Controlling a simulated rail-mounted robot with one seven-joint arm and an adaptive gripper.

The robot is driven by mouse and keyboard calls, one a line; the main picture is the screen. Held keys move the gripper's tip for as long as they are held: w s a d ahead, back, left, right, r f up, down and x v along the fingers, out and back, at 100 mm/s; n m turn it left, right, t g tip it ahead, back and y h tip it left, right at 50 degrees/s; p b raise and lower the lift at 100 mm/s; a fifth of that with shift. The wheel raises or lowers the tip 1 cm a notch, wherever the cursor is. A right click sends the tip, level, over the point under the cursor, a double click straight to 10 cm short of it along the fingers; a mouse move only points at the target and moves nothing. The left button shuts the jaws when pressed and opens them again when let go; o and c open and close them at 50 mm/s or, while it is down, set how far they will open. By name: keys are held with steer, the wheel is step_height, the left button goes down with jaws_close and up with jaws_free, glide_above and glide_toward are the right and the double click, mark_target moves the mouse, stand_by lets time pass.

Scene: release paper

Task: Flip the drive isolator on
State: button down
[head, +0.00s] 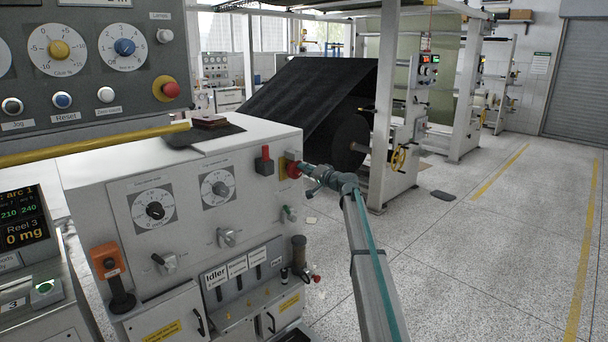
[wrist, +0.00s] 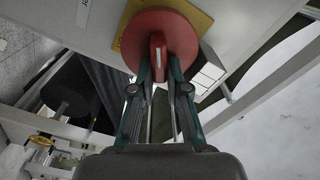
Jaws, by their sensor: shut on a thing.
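The drive isolator (head: 291,169) is a red rotary switch on a yellow plate, on the right end of the grey control cabinet. In the wrist view its round red dial (wrist: 172,25) carries a raised red handle (wrist: 158,48), which runs up and down in the picture. My gripper (head: 300,169) reaches it from the right. In the wrist view my gripper's fingers (wrist: 159,72) are shut on the handle, one on each side. In the head view my gripper hides part of the switch, and its marked positions cannot be read.
The grey cabinet (head: 135,200) has dials, levers and a red block-shaped switch (head: 264,161) just left of the isolator. A yellow bar (head: 95,145) crosses at the left. A black roll (head: 347,141) on a machine frame stands behind.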

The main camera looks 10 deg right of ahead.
steer(key=m, duration=0.6)
steer(key=shift+d+f, duration=0.1)
steer(key=shift+f, duration=0.3)
stand_by(0.3)
steer(key=c, duration=1.2)
jaws_free()
steer(key=shift+w, duration=0.1)
steer(key=shift+o, duration=0.2)
steer(key=v, duration=1.2)
